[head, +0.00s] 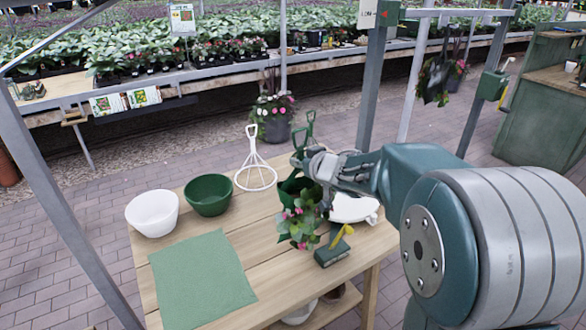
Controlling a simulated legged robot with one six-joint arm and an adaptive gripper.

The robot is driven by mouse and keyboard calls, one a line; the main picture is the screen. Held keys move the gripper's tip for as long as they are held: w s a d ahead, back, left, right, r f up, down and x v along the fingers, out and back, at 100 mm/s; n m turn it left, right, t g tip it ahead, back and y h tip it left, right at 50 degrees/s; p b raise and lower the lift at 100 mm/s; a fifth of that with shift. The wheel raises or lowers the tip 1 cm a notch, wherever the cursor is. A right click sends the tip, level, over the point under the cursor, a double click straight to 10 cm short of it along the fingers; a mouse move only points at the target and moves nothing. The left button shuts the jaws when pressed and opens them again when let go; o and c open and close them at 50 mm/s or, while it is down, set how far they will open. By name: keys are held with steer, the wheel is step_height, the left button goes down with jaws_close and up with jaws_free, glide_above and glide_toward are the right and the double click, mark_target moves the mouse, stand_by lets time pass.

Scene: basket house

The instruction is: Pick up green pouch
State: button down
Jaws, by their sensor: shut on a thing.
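A dark green pouch (291,187) shows below my gripper (306,172), over the right half of the wooden table. My gripper is shut on it, though the fingertips are small and partly hidden. Green loop handles (310,122) stick up just behind the gripper; I cannot tell whether they belong to the pouch. A leafy plant with pink flowers (300,224) is in front of the pouch and covers its lower part. I cannot tell whether the pouch touches the table.
The wooden table (290,290) bears a white bowl (152,214), a green bowl (208,195), a white wire stand (256,165), a green cloth (202,278), a dark green box (332,252) with a yellow-handled tool and a white object (354,209). Metal posts rise behind.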

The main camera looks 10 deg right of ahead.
steer(key=s+d+r, duration=0.6)
steer(key=s+r, duration=0.1)
steer(key=s, duration=0.2)
steer(key=shift+d, duration=0.4)
steer(key=shift+f, duration=0.1)
